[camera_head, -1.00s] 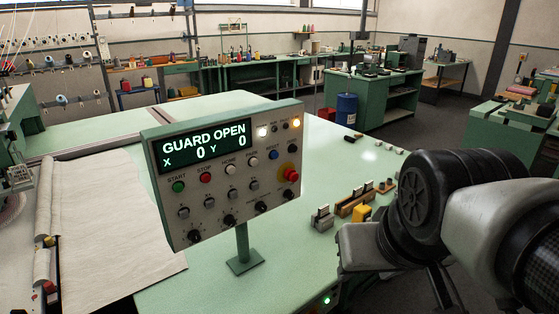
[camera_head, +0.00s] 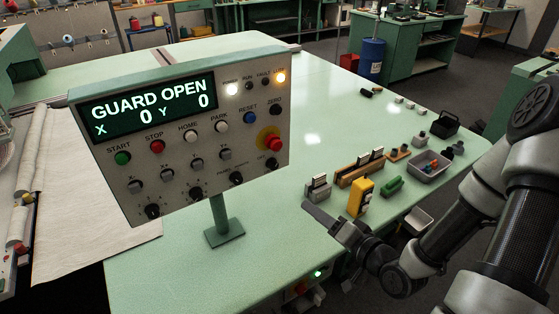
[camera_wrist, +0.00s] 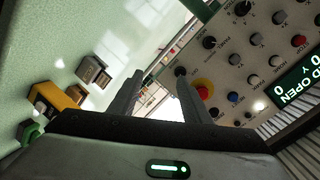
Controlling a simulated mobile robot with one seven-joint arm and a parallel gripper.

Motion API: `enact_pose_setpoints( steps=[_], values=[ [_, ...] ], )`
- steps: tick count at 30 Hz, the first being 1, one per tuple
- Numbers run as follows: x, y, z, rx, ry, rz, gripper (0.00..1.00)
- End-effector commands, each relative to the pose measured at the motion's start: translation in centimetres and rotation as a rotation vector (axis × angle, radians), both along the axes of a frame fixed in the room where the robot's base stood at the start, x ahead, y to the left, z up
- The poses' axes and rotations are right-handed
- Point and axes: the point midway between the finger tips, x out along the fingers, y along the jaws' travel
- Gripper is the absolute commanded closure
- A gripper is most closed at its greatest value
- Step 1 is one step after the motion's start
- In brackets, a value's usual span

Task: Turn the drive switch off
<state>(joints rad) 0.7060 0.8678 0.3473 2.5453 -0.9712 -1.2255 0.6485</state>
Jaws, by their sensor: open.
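The control panel (camera_head: 190,130) stands on a green post on the table and reads "GUARD OPEN", X 0, Y 0. It has coloured push buttons, small toggles, black knobs and a red emergency stop (camera_head: 274,142) on a yellow ring. A lit green button (camera_head: 318,273) is on the table's front side, with a red part (camera_head: 300,288) beside it. No drive switch label is readable. My gripper (camera_head: 318,213) is over the table's front edge, right of the panel post. In the wrist view my gripper (camera_wrist: 158,83) is open and empty, with the panel (camera_wrist: 245,65) beyond its fingers.
A yellow device (camera_head: 361,197), a wooden holder (camera_head: 358,168), a green block (camera_head: 391,187) and a grey bin (camera_head: 430,166) are on the table near my gripper. Pale cloth (camera_head: 95,190) lies at left. The tabletop behind the panel is mostly clear.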

Motion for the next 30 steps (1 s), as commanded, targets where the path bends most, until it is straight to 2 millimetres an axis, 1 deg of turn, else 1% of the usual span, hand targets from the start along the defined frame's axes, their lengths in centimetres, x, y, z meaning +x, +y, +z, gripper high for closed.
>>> enact_pose_setpoints(
  steps=[1, 3, 7, 10, 14, 16, 20, 23, 30],
  values=[
    [-0.5, 0.3, 0.4, 0.099, -0.012, -0.021, 0.56],
    [-0.8, 0.5, 1.4, 0.201, -0.038, -0.038, 0.56],
    [-1.1, 0.6, 2.4, 0.303, -0.065, -0.059, 0.56],
    [-0.7, 0.8, 2.5, 0.321, -0.074, -0.062, 0.56],
    [0.5, 1.7, 2.1, 0.316, -0.077, -0.058, 0.56],
    [1.4, 2.4, 2.0, 0.316, -0.078, -0.058, 0.56],
    [3.8, 4.0, 1.9, 0.313, -0.078, -0.057, 0.56],
    [4.5, 4.0, 1.9, 0.313, -0.079, -0.061, 0.56],
    [5.7, 4.9, 1.9, 0.312, -0.079, -0.06, 0.56]
  ],
)
